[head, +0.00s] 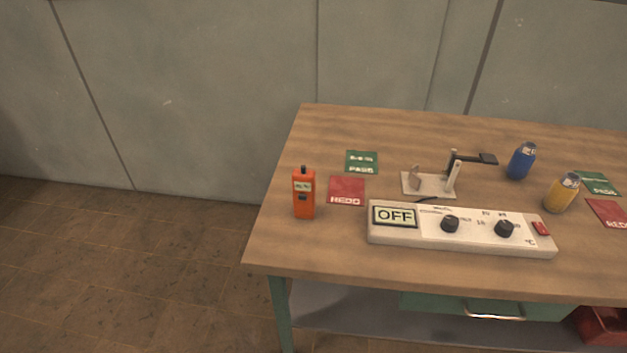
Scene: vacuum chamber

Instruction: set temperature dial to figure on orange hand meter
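The orange hand meter (304,196) stands upright near the left end of the table, with a small pale display whose figure is too small to read. The white control box (400,237) lies to its right near the front edge. Its screen (395,216) reads OFF. It has two black dials: a left one (450,224) and a right one (504,229), with a °C mark near the right end. A red switch (541,228) sits at the right end. Which dial is for temperature is hard to read. Neither of my grippers is in view.
On the wooden table (330,251), a white stand with a black arm (427,184) is behind the box. Green (361,162) and red (346,190) cards lie left; another pair lies right. Floor left of the table is clear.

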